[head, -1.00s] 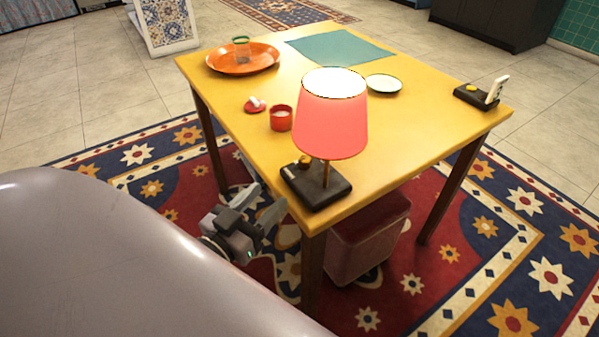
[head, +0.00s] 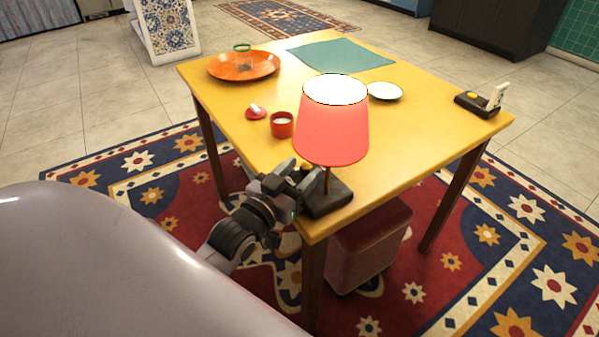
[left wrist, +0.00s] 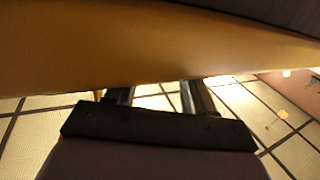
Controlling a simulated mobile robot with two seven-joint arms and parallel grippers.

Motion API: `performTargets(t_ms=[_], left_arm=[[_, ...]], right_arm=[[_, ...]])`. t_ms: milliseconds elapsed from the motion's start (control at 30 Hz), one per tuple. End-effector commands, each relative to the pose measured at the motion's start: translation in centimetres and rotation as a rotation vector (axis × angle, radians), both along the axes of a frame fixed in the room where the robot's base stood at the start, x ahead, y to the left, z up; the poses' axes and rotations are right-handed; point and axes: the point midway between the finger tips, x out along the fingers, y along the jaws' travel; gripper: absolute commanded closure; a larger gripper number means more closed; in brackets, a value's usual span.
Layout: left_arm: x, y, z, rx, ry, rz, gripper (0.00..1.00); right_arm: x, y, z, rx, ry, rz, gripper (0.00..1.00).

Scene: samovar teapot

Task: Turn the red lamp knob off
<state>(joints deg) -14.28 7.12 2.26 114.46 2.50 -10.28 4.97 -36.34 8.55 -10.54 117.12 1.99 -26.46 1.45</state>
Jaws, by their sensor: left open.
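The red lamp (head: 333,125) stands on the near corner of the yellow table, its shade bright white at the top. Its dark base (head: 330,200) carries a small yellow knob (head: 307,166), now partly hidden by my gripper. My left gripper (head: 299,173) is open at the left side of the base, its fingertips close to the knob. I cannot tell whether they touch it. In the left wrist view, the two fingers (left wrist: 160,97) show apart, with only floor visible between them and the table edge above; the knob is not visible there. My right gripper is not in view.
The yellow table (head: 410,135) also holds a red cup (head: 281,127), a small red dish (head: 255,112), an orange plate (head: 225,70) with a glass, a pale saucer (head: 385,91) and a dark box with a yellow button (head: 471,96). A red stool (head: 365,250) is underneath.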

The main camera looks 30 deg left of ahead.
Motion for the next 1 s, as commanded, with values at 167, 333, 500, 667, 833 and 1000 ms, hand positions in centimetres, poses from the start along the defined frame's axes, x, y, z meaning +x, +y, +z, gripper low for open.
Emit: performTargets(t_ms=[167, 333, 500, 667, 833, 1000], left_arm=[[0.27, 0.0, -0.02, 0.0, 0.001, 0.0, 0.46], [0.24, 0.0, -0.01, 0.0, 0.001, 0.0, 0.5], [0.23, 0.0, -0.01, 0.0, 0.001, 0.0, 1.0], [0.22, 0.01, 0.0, 0.0, 0.0, -0.002, 1.0], [0.22, 0.08, 0.02, 0.002, 0.0, -0.019, 1.0], [0.23, 0.21, 0.04, 0.007, 0.002, -0.067, 1.0]], right_arm=[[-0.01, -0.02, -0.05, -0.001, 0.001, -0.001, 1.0], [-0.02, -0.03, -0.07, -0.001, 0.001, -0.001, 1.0], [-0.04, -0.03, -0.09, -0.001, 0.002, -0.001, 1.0], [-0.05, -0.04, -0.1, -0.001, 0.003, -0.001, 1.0], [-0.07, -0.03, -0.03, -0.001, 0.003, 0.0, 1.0], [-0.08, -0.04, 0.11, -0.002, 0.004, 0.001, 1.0]])
